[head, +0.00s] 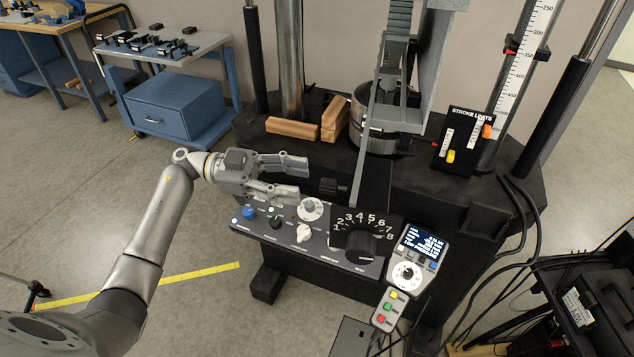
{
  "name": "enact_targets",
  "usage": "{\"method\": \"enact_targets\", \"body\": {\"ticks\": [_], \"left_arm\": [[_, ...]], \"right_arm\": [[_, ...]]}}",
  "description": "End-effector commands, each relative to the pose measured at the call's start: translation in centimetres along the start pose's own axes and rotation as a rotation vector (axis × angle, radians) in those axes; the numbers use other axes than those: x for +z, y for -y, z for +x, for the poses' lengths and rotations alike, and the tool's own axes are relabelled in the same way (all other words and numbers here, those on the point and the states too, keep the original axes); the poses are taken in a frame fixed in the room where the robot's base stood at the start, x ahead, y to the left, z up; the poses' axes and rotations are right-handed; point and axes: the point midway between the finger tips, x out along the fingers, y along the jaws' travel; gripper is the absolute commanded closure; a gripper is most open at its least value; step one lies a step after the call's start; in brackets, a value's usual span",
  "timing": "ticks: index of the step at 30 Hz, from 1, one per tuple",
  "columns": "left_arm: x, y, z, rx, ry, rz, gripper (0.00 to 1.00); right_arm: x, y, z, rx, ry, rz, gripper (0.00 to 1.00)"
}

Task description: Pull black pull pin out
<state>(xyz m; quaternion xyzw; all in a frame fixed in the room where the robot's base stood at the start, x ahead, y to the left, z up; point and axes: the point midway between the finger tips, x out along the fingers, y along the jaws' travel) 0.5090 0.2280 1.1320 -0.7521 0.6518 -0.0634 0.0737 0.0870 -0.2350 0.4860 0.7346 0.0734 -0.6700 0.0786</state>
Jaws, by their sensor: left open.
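The black pull pin (333,187) shows as a dark ribbed knob above the control panel, beside the lower end of a long grey bar (362,165). My left gripper (305,181) comes in from the left with its two grey fingers apart, pointing right at the knob. The fingertips end just left of the knob, and the space between them looks empty. I cannot tell whether the gripper is level with the knob in height. My right gripper is not in view.
Below is a panel (270,240) with knobs and a large numbered dial (361,243). Right of it is a handheld controller (413,258). Cables hang at right.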

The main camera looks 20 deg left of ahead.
Motion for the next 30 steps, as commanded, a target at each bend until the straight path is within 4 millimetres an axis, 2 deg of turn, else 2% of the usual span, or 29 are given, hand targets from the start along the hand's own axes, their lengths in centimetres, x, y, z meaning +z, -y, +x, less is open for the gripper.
{"method": "enact_targets", "body": {"ticks": [3,9,30], "left_arm": [[0.1,0.0,-2.5,-0.002,0.004,-0.002,0.52],[0.1,0.0,-4.8,-0.001,0.001,-0.001,0.52],[0.0,0.0,-5.2,-0.001,-0.001,-0.001,0.52]], "right_arm": [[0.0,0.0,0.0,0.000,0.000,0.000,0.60],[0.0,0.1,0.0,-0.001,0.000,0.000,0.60],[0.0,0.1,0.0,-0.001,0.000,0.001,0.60]]}}
